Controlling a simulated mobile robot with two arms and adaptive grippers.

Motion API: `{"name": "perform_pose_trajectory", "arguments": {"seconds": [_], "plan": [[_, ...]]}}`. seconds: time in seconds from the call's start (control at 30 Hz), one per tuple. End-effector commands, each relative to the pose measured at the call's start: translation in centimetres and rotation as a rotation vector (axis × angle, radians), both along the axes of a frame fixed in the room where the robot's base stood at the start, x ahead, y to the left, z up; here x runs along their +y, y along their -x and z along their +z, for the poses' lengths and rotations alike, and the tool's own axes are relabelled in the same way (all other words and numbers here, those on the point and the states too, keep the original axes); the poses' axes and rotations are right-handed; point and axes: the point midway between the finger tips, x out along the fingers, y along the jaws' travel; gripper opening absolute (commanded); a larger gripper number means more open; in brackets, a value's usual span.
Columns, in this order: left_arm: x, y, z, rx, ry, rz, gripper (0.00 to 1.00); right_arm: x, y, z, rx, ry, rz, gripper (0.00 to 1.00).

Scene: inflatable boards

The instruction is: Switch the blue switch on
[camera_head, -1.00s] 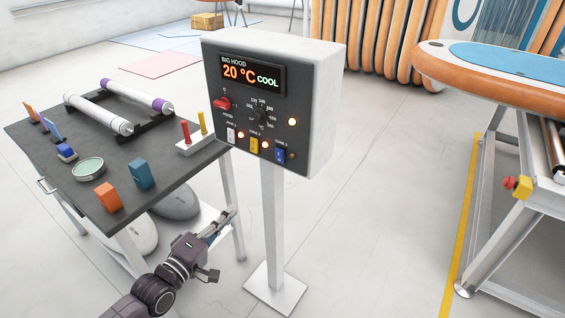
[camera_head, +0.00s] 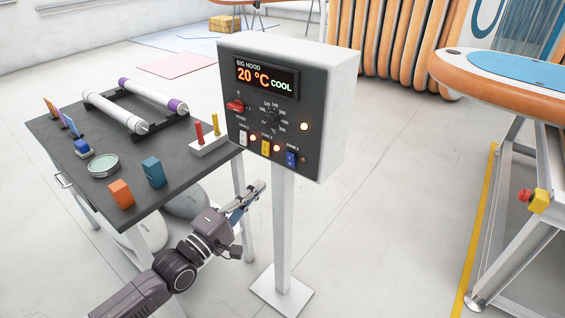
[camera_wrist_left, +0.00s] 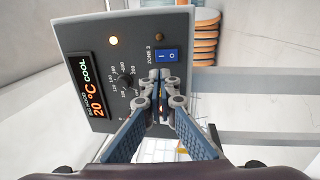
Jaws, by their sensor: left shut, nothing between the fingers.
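The blue switch (camera_head: 291,159) is at the lower right of the dark front panel of the BIG HOOD control box (camera_head: 241,121). The display reads 20 °C COOL. In the left wrist view the blue switch (camera_wrist_left: 167,56) shows I and O marks beside the label ZONE 3. My left gripper (camera_head: 258,188) is shut and empty, below and to the left of the switch, in front of the box. In the left wrist view its fingertips (camera_wrist_left: 160,76) appear just below the switch. I cannot tell whether they touch the panel. My right gripper is not in view.
The box stands on a white post (camera_head: 283,230). Left is a dark table (camera_head: 75,173) with rollers, blocks and a round tin. Right is an orange-edged board (camera_head: 480,85) on a frame.

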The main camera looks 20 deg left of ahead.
Motion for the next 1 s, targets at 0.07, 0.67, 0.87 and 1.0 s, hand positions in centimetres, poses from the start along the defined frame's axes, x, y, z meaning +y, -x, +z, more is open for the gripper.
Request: {"name": "perform_pose_trajectory", "arguments": {"seconds": [0.07, 0.67, 0.87, 1.0], "plan": [[-0.5, -1.4, 0.5, -0.002, 0.002, 0.001, 0.0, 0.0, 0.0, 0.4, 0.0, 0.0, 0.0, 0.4], [-3.4, -9.6, 1.5, 0.001, -0.001, 0.001, 0.0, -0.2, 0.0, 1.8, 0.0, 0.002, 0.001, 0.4], [-3.7, -10.2, 1.5, 0.002, -0.001, 0.0, 0.0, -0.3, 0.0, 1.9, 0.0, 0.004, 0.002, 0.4], [-3.7, -10.2, 1.4, 0.002, -0.001, 0.0, 0.0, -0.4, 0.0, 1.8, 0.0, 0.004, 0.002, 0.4]]}}
